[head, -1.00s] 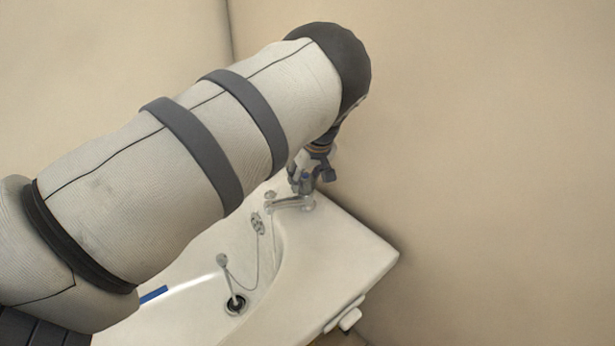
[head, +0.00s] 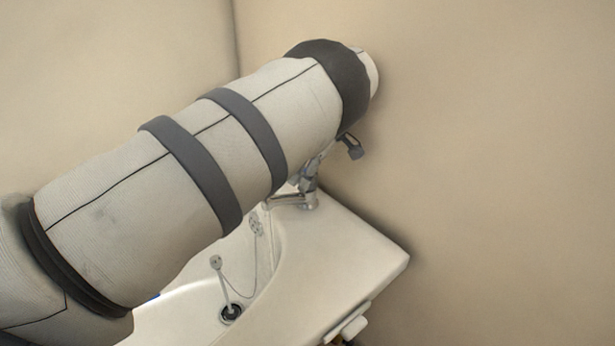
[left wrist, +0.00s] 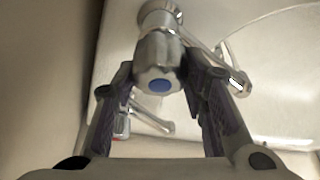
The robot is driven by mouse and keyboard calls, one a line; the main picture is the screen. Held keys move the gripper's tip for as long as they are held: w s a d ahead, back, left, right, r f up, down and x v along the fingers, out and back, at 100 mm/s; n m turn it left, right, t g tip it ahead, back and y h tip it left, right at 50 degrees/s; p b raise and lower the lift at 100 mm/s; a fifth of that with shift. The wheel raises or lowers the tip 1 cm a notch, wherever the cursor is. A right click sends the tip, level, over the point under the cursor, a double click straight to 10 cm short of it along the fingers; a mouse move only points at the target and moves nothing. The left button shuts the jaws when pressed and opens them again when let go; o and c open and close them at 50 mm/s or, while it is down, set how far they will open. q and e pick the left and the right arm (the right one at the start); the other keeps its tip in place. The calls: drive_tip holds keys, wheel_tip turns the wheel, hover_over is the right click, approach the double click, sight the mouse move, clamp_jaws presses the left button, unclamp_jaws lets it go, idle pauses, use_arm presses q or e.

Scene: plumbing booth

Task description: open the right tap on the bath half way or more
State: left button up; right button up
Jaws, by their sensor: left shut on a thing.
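The right tap is a chrome tap on the bath's far corner, with its spout (head: 292,200) showing in the head view. Its round chrome handle with a blue cap (left wrist: 160,86) is in the middle of the left wrist view. My left gripper (left wrist: 158,74) is shut on this handle, one dark finger on each side. In the head view my forearm hides most of the left gripper; only a bit (head: 312,168) shows just above the tap. A second tap with a red mark (left wrist: 122,126) is partly hidden behind my left finger. My right gripper is out of view.
The white bath (head: 345,255) has a plug on a chain (head: 231,312) in its basin. Beige walls (head: 480,120) stand close behind and to the right of the tap. My left arm covers much of the bath's left side.

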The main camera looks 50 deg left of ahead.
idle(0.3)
use_arm(q)
drive_tip(key=shift+d, duration=0.1)
drive_tip(key=o, duration=1.2)
drive_tip(key=shift+c, duration=0.2)
wheel_tip(320, 180, up, 10)
